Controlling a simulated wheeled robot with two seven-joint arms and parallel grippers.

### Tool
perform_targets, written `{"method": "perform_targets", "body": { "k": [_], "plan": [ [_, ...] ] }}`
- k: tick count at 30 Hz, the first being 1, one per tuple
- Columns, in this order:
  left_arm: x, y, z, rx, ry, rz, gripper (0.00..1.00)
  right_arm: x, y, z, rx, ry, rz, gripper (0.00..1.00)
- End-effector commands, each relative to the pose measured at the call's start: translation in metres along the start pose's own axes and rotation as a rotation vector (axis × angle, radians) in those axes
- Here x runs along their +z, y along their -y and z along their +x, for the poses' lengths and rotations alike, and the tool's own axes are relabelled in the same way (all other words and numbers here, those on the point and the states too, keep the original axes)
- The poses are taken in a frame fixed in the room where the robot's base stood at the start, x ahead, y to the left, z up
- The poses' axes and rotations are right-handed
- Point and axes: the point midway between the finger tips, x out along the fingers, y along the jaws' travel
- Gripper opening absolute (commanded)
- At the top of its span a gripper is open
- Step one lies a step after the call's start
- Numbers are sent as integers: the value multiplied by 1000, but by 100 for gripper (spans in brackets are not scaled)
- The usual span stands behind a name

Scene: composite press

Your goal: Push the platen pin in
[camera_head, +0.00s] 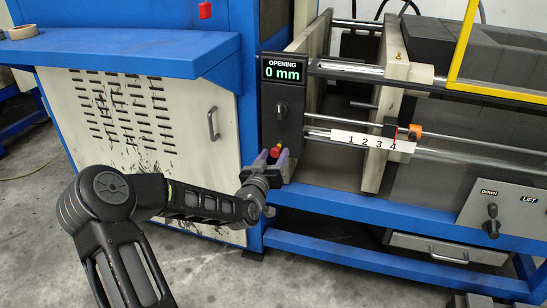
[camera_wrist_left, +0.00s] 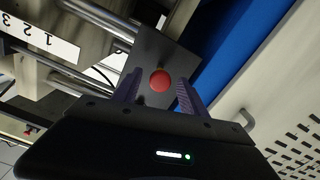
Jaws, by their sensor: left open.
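A round red knob (camera_head: 276,151), which looks like the platen pin's head, sticks out of the lower part of the dark control panel (camera_head: 282,120). It also shows in the left wrist view as a red disc (camera_wrist_left: 160,80) on a dark plate. My left gripper (camera_head: 273,160) is at the panel's lower end, with its purple fingers open on either side of the knob. In the left wrist view the gripper (camera_wrist_left: 159,90) has the knob between its fingers, with a visible gap on each side. How far the pin stands out is hard to tell. My right gripper is not in view.
The panel display (camera_head: 283,71) reads OPENING 0 mm, above a black switch (camera_head: 282,107). A numbered scale (camera_head: 364,141) and steel rods run to the right. A blue frame beam (camera_head: 340,208) lies below. A cabinet with a handle (camera_head: 213,123) stands left.

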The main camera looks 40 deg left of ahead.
Motion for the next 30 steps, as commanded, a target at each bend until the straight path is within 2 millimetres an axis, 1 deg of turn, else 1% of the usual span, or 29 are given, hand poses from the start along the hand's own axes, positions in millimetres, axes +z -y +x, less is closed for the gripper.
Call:
{"method": "perform_targets", "body": {
  "k": [1,2,19,30],
  "plan": [
    [0,0,0,0,0,0,50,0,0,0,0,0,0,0],
    [0,0,0,0,0,0,48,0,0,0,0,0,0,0],
    [0,0,0,0,0,0,1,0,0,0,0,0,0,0],
    [0,0,0,0,1,0,0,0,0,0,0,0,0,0]
  ]
}}
